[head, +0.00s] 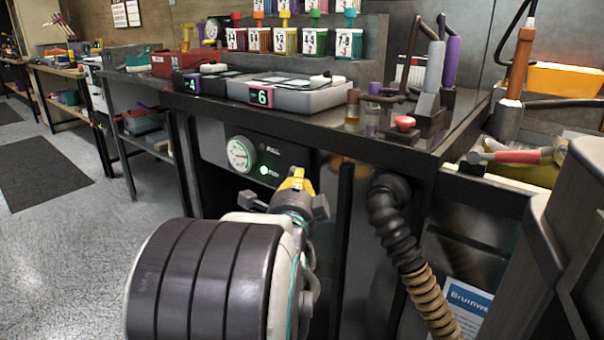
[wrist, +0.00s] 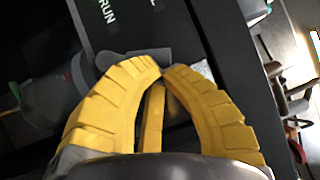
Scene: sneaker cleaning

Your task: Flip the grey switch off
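My gripper (head: 297,178) is at the front of the dark control panel (head: 213,143), low and to the right of its lit green lamp (head: 264,170). In the wrist view its yellow fingers (wrist: 163,72) curve together and their tips meet, with nothing visible held between them. A grey bar-shaped part (wrist: 150,54), which looks like the grey switch, lies just beyond the fingertips, below the white "RUN" lettering. I cannot tell whether the fingers touch it. In the head view my gripper hides that area.
A black ribbed hose (head: 385,215) hangs to the right. Open floor (head: 80,245) lies left.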

